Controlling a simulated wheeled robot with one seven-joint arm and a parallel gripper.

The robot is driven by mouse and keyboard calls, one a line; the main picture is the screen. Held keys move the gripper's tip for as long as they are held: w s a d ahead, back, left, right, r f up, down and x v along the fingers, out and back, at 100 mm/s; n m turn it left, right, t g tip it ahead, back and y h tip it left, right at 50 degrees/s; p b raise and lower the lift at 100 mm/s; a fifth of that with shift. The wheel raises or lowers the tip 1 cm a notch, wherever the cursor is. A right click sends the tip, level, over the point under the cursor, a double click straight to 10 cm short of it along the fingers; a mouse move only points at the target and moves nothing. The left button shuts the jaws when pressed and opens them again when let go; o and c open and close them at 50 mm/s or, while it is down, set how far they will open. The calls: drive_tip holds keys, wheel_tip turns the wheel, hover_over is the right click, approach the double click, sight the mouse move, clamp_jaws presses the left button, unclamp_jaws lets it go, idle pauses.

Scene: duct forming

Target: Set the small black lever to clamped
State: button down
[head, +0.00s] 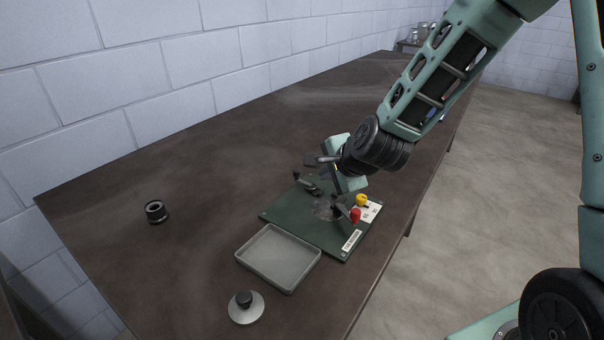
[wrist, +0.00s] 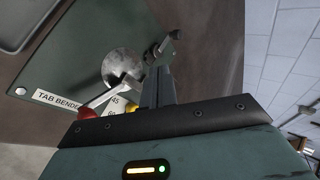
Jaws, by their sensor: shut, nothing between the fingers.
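The green tab bender board (head: 285,212) lies on the dark bench. The small black lever (head: 298,177) stands at its far left corner, its knob raised at a slant. In the wrist view the lever (wrist: 163,45) shows just beyond my fingertips. My gripper (head: 311,160) is shut and empty, held above the board close to the lever; it also shows in the wrist view (wrist: 158,72).
A red-knobbed lever (head: 355,215) and a yellow knob (head: 361,200) stand beside the round metal disc (wrist: 122,66). A grey tray (head: 278,259), a round weight with a black knob (head: 246,307) and a black ring (head: 156,211) lie on the bench.

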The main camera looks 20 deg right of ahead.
drive_tip(key=p, duration=0.1)
approach(298, 178)
wheel_tip(298, 178, down, 3)
drive_tip(key=shift+s+f, duration=0.15)
drive_tip(key=shift+f, duration=0.05)
drive_tip(key=shift+w+a+p, duration=0.25)
drive_tip(key=shift+w+p, duration=0.2)
drive_tip(key=shift+w, duration=0.8)
drive_tip(key=shift+w+a+f, duration=0.1)
drive_tip(key=shift+w, duration=0.7)
